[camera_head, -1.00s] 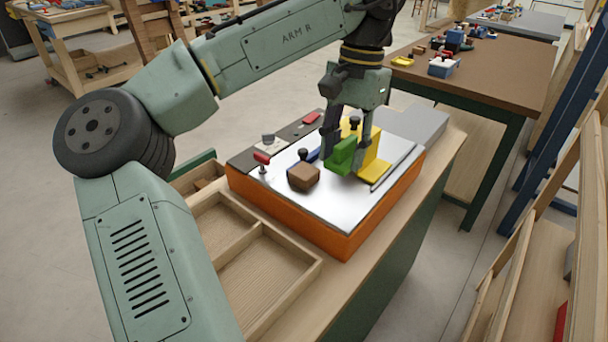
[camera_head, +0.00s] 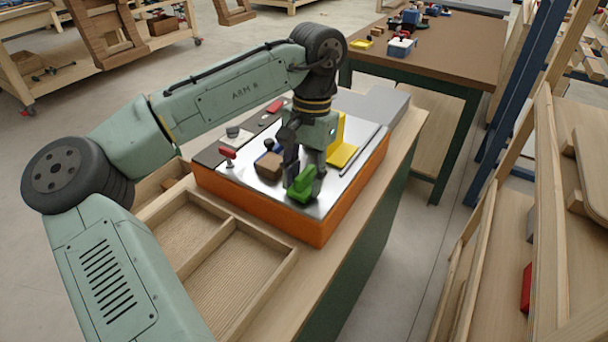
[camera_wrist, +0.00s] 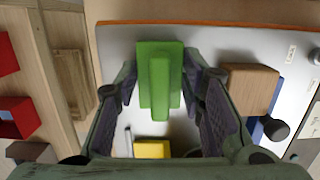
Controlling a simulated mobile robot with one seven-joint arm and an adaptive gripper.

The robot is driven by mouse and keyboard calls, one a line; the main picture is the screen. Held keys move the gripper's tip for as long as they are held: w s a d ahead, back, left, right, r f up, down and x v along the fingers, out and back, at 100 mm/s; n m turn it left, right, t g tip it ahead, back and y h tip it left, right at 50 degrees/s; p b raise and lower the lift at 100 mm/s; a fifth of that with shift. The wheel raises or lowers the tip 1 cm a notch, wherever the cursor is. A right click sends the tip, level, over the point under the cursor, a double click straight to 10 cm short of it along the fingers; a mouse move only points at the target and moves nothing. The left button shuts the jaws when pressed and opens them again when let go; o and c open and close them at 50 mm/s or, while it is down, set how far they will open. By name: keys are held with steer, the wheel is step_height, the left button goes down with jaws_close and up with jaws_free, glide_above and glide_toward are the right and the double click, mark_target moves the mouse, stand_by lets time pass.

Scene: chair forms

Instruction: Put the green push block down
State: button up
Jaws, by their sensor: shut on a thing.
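The green push block (camera_head: 301,188) is between the fingers of my gripper (camera_head: 306,178), over the front part of the shiny metal plate (camera_head: 329,198). In the wrist view the green block (camera_wrist: 146,70), with its raised rib, sits between both fingers of my gripper (camera_wrist: 160,80). The fingers are shut on it, one on each side. I cannot tell whether its underside touches the plate. Part of the block is hidden by the fingers in the head view.
A brown wooden block (camera_head: 268,166) and a blue piece with a black knob (camera_wrist: 273,128) are beside the gripper. A yellow angled block (camera_head: 342,142) stands behind it. A red-handled piece (camera_head: 227,153) is at the plate's left. An empty wooden tray (camera_head: 238,270) lies in front.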

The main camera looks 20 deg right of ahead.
mark_target(309, 167)
steer(key=shift+f, duration=0.15)
steer(key=o, duration=1.1)
steer(key=r, duration=0.4)
steer(key=d+r, duration=0.1)
steer(key=r, duration=0.3)
steer(key=w+r, duration=0.1)
steer(key=r, duration=0.3)
steer(key=shift+d+r, duration=0.1)
steer(key=shift+d, duration=0.1)
steer(key=shift+w, duration=0.1)
